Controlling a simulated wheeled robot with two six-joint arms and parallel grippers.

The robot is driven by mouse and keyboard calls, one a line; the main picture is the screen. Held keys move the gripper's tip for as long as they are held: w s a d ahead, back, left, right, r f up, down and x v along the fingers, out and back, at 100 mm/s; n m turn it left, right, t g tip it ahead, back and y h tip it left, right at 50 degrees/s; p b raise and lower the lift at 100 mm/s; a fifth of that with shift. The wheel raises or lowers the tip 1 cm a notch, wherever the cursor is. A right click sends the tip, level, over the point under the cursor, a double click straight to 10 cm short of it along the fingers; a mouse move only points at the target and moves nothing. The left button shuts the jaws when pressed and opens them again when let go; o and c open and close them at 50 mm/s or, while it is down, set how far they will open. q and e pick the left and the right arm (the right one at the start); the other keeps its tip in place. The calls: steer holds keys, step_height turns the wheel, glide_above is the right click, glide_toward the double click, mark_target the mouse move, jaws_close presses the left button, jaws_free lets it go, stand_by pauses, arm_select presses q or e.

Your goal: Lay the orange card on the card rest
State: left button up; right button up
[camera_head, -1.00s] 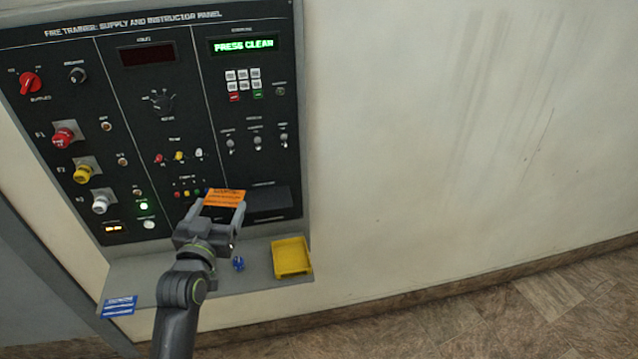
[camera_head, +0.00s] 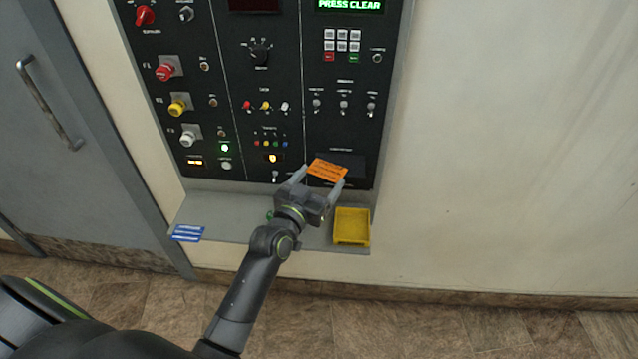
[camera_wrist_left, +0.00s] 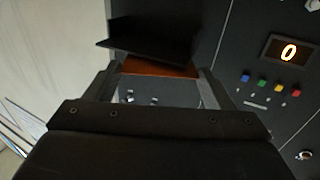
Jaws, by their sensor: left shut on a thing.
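The orange card (camera_head: 327,169) is held between the fingertips of my left gripper (camera_head: 320,180), which is shut on it. The card is in front of the panel's lower right part, at the left side of the dark card rest (camera_head: 352,167). In the left wrist view the card (camera_wrist_left: 160,68) shows as an orange strip between the fingers. The rest's dark ledge (camera_wrist_left: 150,48) appears just beyond it and hides part of it. I cannot tell whether card and rest touch. My right gripper is not in view.
The panel (camera_head: 325,125) has knobs, switches and lamps close to the gripper. Below it a grey shelf (camera_head: 225,208) carries a yellow tray (camera_head: 352,227) and a blue label card (camera_head: 188,233). A grey door (camera_head: 55,130) is at the left.

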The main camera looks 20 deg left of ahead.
arm_select(q)
steer(key=shift+f, duration=0.15)
steer(key=shift+f, duration=0.1)
steer(key=shift+f, duration=0.15)
steer(key=o, duration=0.9)
steer(key=shift+r, duration=0.25)
steer(key=shift+s+a+b, duration=0.25)
steer(key=shift+s+b, duration=0.4)
steer(key=shift+s, duration=1.35)
steer(key=shift+s+a+b, duration=0.2)
steer(key=shift+s+b, duration=0.45)
steer(key=shift+s, duration=1.35)
steer(key=shift+s+a+b, duration=0.25)
steer(key=shift+s+b, duration=0.4)
steer(key=shift+s, duration=1.35)
